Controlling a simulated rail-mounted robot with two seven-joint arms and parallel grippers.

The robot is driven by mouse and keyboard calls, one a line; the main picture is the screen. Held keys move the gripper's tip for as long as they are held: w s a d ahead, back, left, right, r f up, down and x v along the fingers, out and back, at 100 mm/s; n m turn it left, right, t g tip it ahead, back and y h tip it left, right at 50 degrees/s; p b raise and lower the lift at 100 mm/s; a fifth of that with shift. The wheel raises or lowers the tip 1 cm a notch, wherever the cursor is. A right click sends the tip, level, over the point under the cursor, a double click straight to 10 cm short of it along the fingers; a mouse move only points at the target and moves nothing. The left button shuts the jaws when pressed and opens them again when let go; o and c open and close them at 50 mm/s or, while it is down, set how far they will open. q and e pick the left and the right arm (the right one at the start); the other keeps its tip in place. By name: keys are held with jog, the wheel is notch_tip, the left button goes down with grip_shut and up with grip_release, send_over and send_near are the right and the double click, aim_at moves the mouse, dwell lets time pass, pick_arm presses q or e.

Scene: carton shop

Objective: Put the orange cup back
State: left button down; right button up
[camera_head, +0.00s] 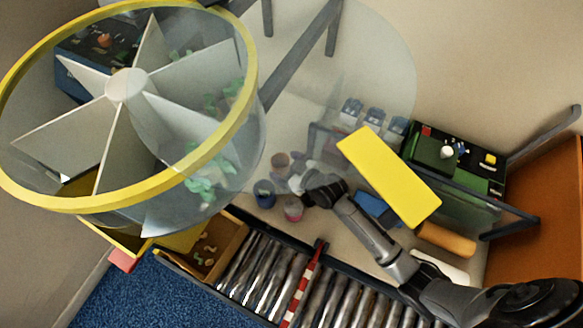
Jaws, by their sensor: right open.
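A small group of cups stands on the pale table in the middle of the view. One brownish-orange cup (281,160) is at the back of the group; I take it as the orange cup, though its colour is dull behind the clear panel. A blue cup (264,194) and a pink cup (293,210) stand in front. My right gripper (297,180) reaches in from the lower right, open, close beside the cups. I cannot tell whether it touches any. My left gripper is not in view.
A yellow-rimmed clear drum (249,100) with white vanes fills the upper left. A roller conveyor (262,273) with a red-and-white striped bar (304,285) runs along the front. A yellow panel (388,176), an orange cylinder (446,240) and a green-black box (440,150) are on the right.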

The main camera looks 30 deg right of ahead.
jog(key=v, duration=1.2)
jog(key=shift+r, duration=0.15)
